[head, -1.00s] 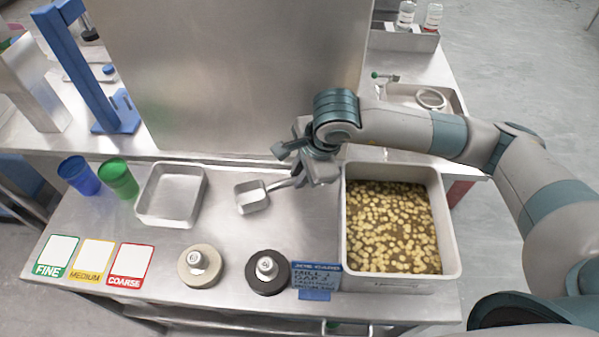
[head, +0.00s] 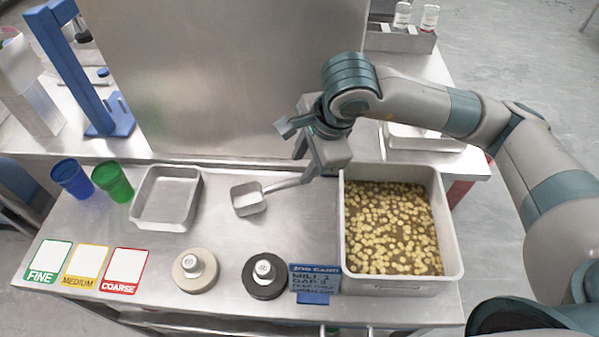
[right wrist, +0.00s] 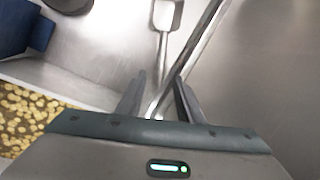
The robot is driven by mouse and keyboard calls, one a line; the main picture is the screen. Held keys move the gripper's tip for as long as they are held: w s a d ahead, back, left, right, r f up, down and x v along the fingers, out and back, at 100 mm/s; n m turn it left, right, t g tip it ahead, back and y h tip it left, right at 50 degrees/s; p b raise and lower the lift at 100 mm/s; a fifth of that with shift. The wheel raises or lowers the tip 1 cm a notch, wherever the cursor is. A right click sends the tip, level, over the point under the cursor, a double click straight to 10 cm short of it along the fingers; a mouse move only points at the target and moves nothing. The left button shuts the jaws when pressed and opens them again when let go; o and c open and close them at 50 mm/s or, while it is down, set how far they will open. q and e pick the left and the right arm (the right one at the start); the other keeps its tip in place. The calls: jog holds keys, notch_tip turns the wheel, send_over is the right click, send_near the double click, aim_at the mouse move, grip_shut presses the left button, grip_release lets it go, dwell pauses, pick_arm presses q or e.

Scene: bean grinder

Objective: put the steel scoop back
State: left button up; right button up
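The steel scoop (head: 249,199) lies on the steel worktop, between the shallow tray and the bean bin. Its square bowl points left and its handle (head: 290,184) runs right, toward my right gripper. My right gripper (head: 308,164) is at the handle's far end, its two fingers apart. In the right wrist view, the scoop (right wrist: 165,16) is beyond the open fingertips (right wrist: 160,75), with the handle running back toward the gap between them. I cannot tell whether a finger touches the handle. My left gripper is not in view.
The bin of beans (head: 390,281) is just right of the gripper. A shallow steel tray (head: 166,222) and green (head: 113,183) and blue (head: 72,180) cups stand left. Two knobbed discs, pale (head: 195,270) and black (head: 265,277), are in front. A steel panel (head: 235,75) rises behind.

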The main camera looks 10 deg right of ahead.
jog(key=shift+b+v, duration=0.4)
jog(key=shift+v, duration=2.3)
jog(key=shift+a+f, duration=0.1)
jog(key=shift+a, duration=0.05)
